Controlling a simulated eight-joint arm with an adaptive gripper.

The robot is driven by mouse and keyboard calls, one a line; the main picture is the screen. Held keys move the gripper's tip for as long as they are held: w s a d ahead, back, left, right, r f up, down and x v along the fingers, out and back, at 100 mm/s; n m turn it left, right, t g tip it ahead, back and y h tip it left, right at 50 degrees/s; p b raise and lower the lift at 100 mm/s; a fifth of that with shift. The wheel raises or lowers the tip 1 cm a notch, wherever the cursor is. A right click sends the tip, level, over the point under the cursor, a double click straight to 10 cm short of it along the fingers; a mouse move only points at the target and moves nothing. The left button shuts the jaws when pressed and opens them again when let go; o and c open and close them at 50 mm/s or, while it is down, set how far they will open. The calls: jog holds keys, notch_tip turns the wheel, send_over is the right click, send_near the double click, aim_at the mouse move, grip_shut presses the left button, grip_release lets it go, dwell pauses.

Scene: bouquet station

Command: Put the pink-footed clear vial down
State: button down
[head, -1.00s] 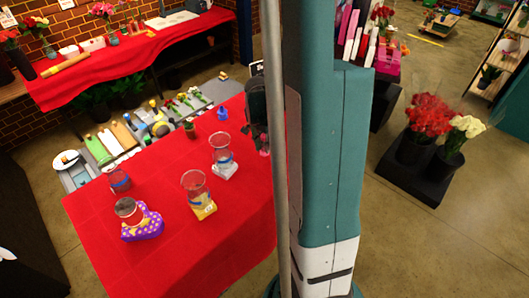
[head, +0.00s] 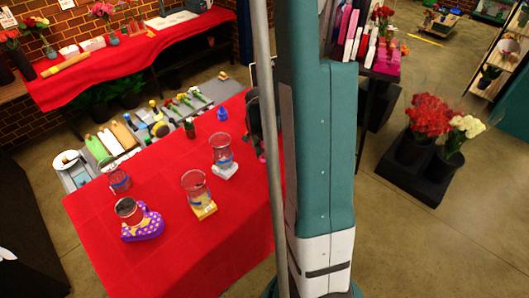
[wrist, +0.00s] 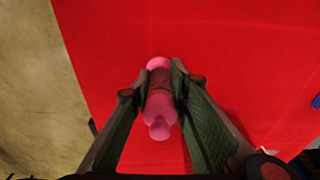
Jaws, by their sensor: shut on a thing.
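The pink-footed clear vial (wrist: 160,112) is in the middle of the wrist view, with pink at both visible ends and a darker see-through middle. My gripper (wrist: 161,80) is shut on it, one finger on each side. Red tablecloth (wrist: 235,60) lies behind it; I cannot tell whether the vial touches the cloth. In the head view my gripper and the vial are mostly hidden behind my own arm, near the table's right side.
On the red table (head: 105,230) stand a clear vase on a yellow block (head: 204,211), another on a white block (head: 226,171), a small jar (head: 119,181), a jar in a purple spotted holder (head: 146,224) and a small blue thing (head: 222,114). The front middle cloth is bare.

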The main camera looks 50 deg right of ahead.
jog(key=shift+f, duration=0.25)
jog(key=c, duration=2.2)
grip_release()
jog(key=shift+r, duration=0.25)
jog(key=shift+a+r, duration=0.25)
jog(key=shift+r, duration=1.7)
jog(key=shift+a+r, duration=0.2)
jog(key=shift+r, duration=1.8)
jog(key=shift+a+r, duration=0.25)
jog(key=shift+r, duration=1.7)
